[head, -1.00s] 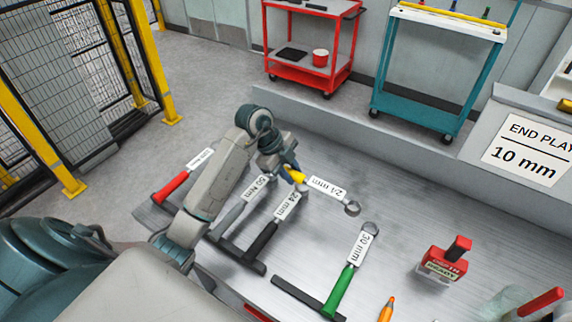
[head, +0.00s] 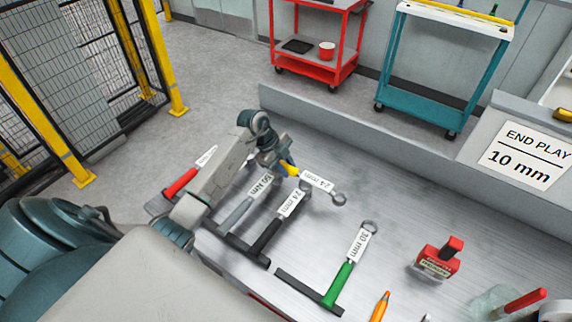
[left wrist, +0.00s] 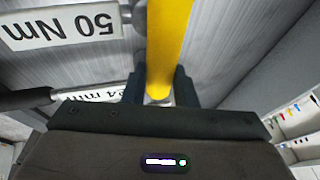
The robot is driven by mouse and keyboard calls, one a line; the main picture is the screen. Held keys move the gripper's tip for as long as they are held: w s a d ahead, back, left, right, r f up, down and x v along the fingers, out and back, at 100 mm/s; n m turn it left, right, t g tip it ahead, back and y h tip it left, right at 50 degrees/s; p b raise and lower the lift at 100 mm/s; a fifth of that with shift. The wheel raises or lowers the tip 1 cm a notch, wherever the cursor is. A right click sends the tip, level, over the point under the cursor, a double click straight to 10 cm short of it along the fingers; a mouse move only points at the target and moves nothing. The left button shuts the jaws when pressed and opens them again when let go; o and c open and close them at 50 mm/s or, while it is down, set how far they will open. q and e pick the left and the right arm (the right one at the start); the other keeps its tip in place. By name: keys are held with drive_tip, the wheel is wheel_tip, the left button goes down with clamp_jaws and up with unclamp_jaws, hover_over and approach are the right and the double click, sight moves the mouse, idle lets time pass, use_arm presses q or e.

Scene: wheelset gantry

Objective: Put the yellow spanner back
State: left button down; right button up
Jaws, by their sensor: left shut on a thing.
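The yellow spanner (head: 292,169) has a white 24 mm label and a grey ring end pointing right in the head view. My left gripper (head: 284,166) is shut on its yellow handle, over the far part of the bench. In the left wrist view the yellow handle (left wrist: 168,45) runs up from between the fingers (left wrist: 158,88). The spanner appears raised above the bench; the exact height is unclear. A black-handled 24 mm spanner (head: 265,236) lies nearer, with its label close to the held one. My right gripper is not seen.
Beside the black spanner lie a grey 50 Nm tool (head: 237,214) and a red-handled tool (head: 181,182). A green 30 mm spanner (head: 338,285) lies to the right. A red block (head: 438,260) stands farther right. Bare bench lies between.

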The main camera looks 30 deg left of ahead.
use_arm(q)
drive_tip(key=shift+f, duration=0.45)
drive_tip(key=c, duration=1.2)
unclamp_jaws()
drive_tip(key=shift+o, duration=0.2)
drive_tip(key=shift+r, duration=0.5)
drive_tip(key=b+v, duration=0.5)
drive_tip(key=v, duration=0.7)
drive_tip(key=shift+b, duration=0.3)
drive_tip(key=shift+s+a, duration=0.1)
